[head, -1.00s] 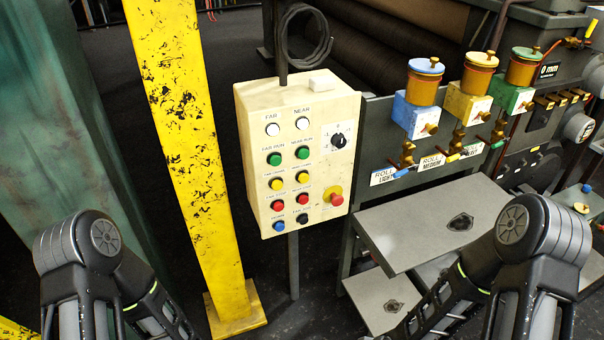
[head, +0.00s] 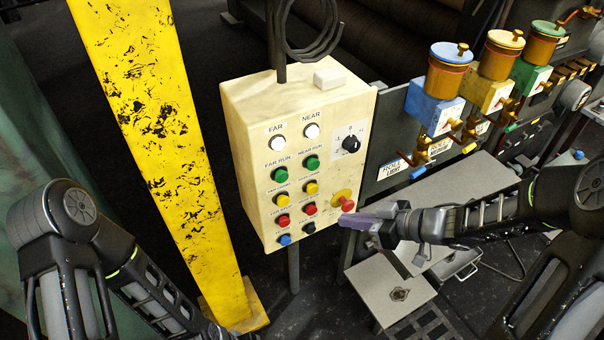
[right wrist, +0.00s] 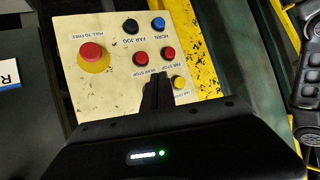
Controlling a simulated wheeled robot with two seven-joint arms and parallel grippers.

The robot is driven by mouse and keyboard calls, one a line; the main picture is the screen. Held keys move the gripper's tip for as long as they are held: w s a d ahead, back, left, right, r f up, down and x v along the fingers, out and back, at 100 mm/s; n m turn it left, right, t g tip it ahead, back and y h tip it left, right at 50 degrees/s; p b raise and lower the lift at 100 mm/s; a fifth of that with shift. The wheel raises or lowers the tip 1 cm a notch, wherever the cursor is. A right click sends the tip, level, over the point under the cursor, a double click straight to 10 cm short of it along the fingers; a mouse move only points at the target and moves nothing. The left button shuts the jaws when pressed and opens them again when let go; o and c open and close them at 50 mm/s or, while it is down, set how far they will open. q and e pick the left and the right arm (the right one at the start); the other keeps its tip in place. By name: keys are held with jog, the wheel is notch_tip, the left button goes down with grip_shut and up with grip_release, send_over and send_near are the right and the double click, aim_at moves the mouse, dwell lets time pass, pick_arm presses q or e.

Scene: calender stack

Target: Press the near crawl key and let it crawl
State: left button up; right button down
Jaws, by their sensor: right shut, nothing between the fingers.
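The cream control box (head: 240,115) stands on a post and carries two columns of round keys. The near crawl key (head: 312,188) is yellow, in the right column between the green near run key (head: 310,162) and the red near stop key (head: 309,209). My right gripper (head: 348,220) is shut and empty, in front of the box's lower right, below the red stop button in the head view. In the right wrist view its fingertips (right wrist: 157,92) point at the panel and hide the near crawl key; contact cannot be told. My left gripper is out of view.
A red mushroom button on a yellow collar (head: 344,201) sits close to my right fingers. A scuffed yellow post (head: 150,130) stands left of the box. Grey steps (head: 390,290) and oil pots (head: 450,65) are at the right.

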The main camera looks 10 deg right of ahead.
aim_at(312, 188)
jog(key=shift+s+a+r+g+y, duration=0.1)
jog(key=shift+s+a+g+y, duration=0.35)
jog(key=shift+s+a, duration=0.4)
jog(key=shift+d, duration=0.1)
jog(key=w+a+b, duration=0.1)
jog(key=w+a, duration=0.2)
jog(key=w, duration=0.5)
jog(key=shift+a, duration=0.1)
dwell(1.7)
